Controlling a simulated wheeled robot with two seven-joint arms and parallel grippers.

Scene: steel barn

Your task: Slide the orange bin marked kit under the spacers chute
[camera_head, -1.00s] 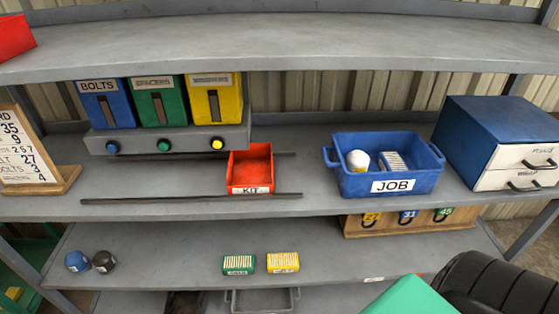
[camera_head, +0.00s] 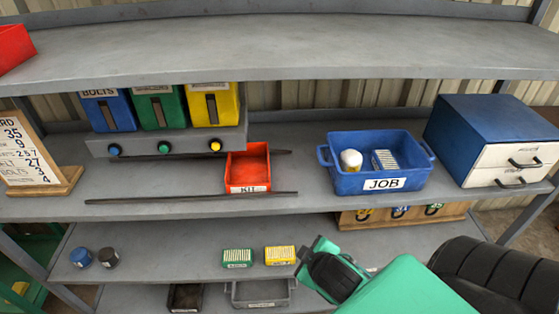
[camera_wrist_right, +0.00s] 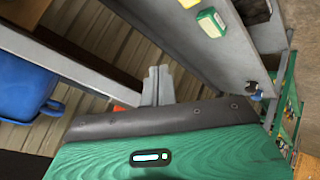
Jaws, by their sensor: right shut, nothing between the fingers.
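The orange-red bin marked KIT (camera_head: 248,168) sits upright on the middle shelf between two dark rails, in front of and right of the yellow dispenser's knob. The green spacers chute (camera_head: 158,108) is the middle one of three dispensers, to the left of the bin. In the wrist view my right gripper (camera_wrist_right: 157,84) shows as grey fingers, shut and empty. In the head view my right arm reaches in from the lower right, below and right of the bin and apart from it. A small orange patch (camera_wrist_right: 120,108) shows beside the fingers. My left gripper is out of view.
The blue dispenser (camera_head: 106,110) and yellow dispenser (camera_head: 212,105) flank the spacers one. A blue JOB bin (camera_head: 350,182) stands right of the kit bin, a blue drawer cabinet (camera_head: 480,135) beyond it. A rail (camera_head: 190,199) runs along the front. The upper shelf (camera_head: 280,50) overhangs.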

